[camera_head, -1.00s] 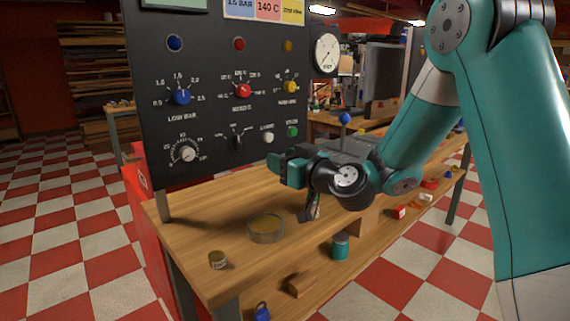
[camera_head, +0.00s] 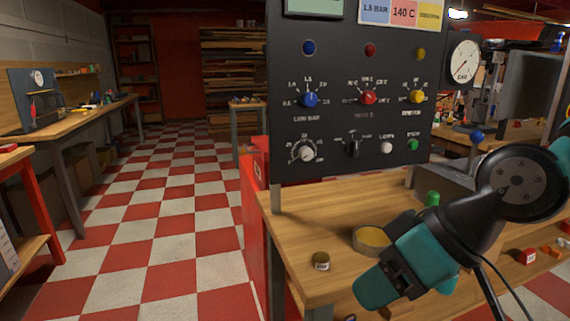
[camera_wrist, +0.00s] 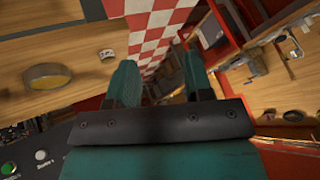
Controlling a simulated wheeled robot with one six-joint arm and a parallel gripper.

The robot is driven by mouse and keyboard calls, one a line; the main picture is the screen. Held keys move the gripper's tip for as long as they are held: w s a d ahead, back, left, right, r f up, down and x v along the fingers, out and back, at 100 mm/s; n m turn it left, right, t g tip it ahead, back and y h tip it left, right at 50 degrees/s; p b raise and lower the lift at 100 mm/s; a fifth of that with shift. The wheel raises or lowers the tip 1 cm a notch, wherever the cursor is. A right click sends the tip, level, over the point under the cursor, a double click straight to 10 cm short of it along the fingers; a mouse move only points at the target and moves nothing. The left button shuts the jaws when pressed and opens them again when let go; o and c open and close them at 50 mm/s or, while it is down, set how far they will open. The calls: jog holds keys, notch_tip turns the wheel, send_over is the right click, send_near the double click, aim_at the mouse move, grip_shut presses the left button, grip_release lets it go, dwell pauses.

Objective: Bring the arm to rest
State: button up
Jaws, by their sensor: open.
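My gripper (camera_head: 406,279) is teal and black, at the lower right of the head view, in front of the wooden workbench (camera_head: 325,215). In the wrist view my gripper (camera_wrist: 160,84) shows two teal fingers spread apart, with nothing between them but the checkered floor and blurred shelving beyond. The gripper is open and empty. My arm is folded in at the right edge of the head view, and most of it is out of the picture.
A black control panel (camera_head: 335,125) with knobs stands on the bench. A green-capped object (camera_head: 432,199) is behind my gripper. Checkered floor (camera_head: 165,230) lies open at left.

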jog(key=s+d+r+m+g+h+p, duration=0.1)
jog(key=s+d+r+g+h+p, duration=0.15)
jog(key=s, duration=0.55)
notch_tip(320, 180, up, 12)
jog(key=p, duration=1.3)
jog(key=shift+w+d+r, duration=0.2)
jog(key=shift+d, duration=0.2)
